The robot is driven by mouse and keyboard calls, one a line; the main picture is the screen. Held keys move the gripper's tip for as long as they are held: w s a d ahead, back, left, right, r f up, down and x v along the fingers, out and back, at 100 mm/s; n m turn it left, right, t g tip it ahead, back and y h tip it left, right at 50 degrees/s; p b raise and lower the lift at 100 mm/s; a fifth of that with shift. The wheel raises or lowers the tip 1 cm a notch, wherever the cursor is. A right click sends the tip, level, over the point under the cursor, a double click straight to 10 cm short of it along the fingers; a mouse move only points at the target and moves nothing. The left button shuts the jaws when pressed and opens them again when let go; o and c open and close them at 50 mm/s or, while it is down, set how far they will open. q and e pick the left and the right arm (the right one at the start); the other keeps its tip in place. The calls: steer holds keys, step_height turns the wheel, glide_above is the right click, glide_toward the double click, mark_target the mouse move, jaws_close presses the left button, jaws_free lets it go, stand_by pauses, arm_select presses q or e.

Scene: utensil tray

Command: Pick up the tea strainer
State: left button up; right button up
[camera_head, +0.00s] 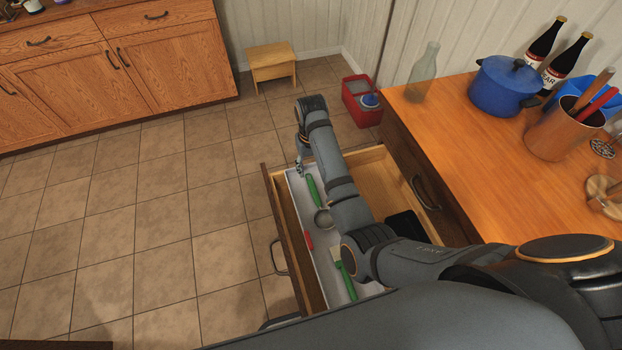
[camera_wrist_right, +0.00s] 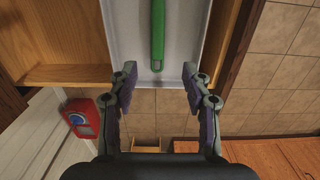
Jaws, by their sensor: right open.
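A green-handled utensil with a round grey bowl (camera_head: 323,219), which looks like the tea strainer, lies in the white tray (camera_head: 293,185) inside the open drawer. Its green handle (camera_head: 313,190) points toward the far end of the tray. In the right wrist view the end of a green handle (camera_wrist_right: 158,40) lies centred just beyond the fingertips, and its other end is out of frame. My right gripper (camera_wrist_right: 158,78) is open and empty above the tray's far end; in the head view it (camera_head: 299,168) is small and partly hidden by its arm. My left gripper is not in view.
A red-handled utensil (camera_head: 308,239) and another green-handled utensil (camera_head: 345,283) lie nearer in the tray. The drawer's wooden wall (camera_head: 285,215) borders it. A counter (camera_head: 450,150) with a blue pot (camera_head: 503,88) stands right. A red bin (camera_head: 360,108) stands beyond the drawer.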

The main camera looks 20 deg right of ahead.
mark_target(313, 188)
steer(key=shift+s+f, duration=0.4)
steer(key=shift+f, duration=0.35)
step_height(313, 188, down, 3)
steer(key=shift+w+r, duration=0.15)
steer(key=shift+d+f, duration=0.1)
steer(key=shift+f, duration=0.55)
step_height(313, 188, down, 4)
steer(key=shift+d+r, duration=0.1)
steer(key=shift+d, duration=0.05)
steer(key=shift+f, duration=0.25)
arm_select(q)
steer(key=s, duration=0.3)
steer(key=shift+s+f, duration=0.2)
arm_select(e)
jaws_close()
